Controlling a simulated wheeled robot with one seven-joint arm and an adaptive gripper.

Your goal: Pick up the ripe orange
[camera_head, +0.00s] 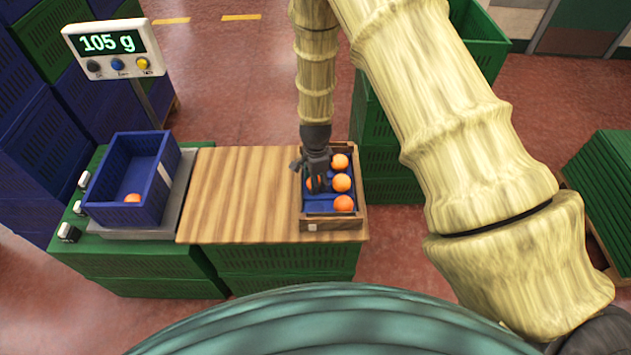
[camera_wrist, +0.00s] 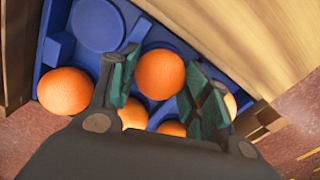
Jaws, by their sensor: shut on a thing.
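My gripper (camera_head: 316,172) reaches down into a wooden crate (camera_head: 332,224) with a blue insert on the wooden board. In the wrist view an orange (camera_wrist: 160,74) sits between the two green-padded fingers of my gripper (camera_wrist: 160,88), which is shut on it. In the head view this orange (camera_head: 311,184) is mostly hidden behind the fingers. Several other oranges are in the crate, among them one at the back (camera_head: 340,161), one in the middle (camera_head: 341,182) and one at the front (camera_head: 343,203).
A blue bin (camera_head: 152,205) holding one orange (camera_head: 132,198) stands on a scale at left. The scale display (camera_head: 108,42) reads 105 g. The wooden board (camera_head: 240,195) between bin and crate is clear. Green crates (camera_head: 390,180) stand behind the wooden crate.

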